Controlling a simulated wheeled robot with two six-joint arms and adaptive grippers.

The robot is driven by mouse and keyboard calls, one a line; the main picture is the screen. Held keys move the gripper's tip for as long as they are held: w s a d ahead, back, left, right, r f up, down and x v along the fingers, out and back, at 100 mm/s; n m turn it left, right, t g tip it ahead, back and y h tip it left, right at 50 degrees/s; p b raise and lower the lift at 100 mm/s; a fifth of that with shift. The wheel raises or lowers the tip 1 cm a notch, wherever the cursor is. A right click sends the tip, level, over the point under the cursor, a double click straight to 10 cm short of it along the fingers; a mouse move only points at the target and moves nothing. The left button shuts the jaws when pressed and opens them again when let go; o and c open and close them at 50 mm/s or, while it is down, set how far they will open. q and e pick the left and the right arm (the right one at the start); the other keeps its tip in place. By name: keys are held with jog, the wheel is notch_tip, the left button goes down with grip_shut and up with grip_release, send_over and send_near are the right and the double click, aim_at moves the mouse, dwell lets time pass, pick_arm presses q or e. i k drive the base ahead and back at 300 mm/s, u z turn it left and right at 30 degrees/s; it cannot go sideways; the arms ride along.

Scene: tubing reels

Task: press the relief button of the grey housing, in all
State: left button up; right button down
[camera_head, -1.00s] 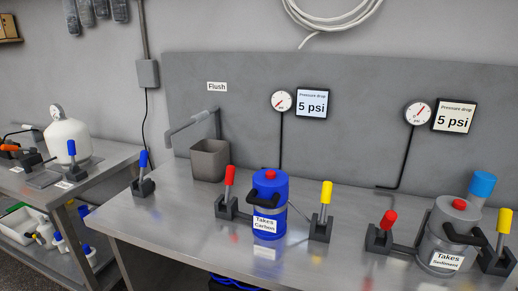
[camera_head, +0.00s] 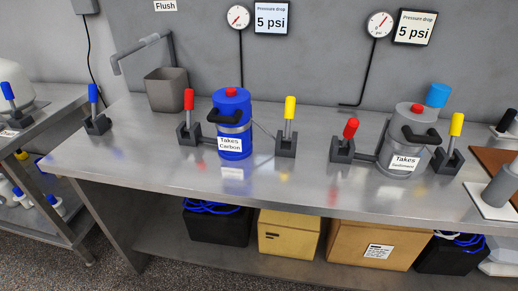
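The grey housing (camera_head: 397,155) stands upright on the steel bench at the right, with a black handle and a label reading "Takes Sediment". Its red relief button (camera_head: 403,106) sits on top of its lid. A red-handled valve (camera_head: 346,142) is on its left and a yellow-handled valve (camera_head: 451,147) on its right. A blue housing (camera_head: 233,106) labelled "Takes Carbon" stands to the left, with its own red button (camera_head: 231,92). Neither of my grippers shows in the head view.
A blue cylinder (camera_head: 437,95) stands behind the grey housing. The steel bench (camera_head: 270,185) has clear room along its front. A grey bin (camera_head: 166,90) stands at the back left. Boxes (camera_head: 375,245) sit on the shelf below. Both pressure displays (camera_head: 272,18) read 5 psi.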

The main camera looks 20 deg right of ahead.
aim_at(415, 108)
jog(key=z, duration=1.65)
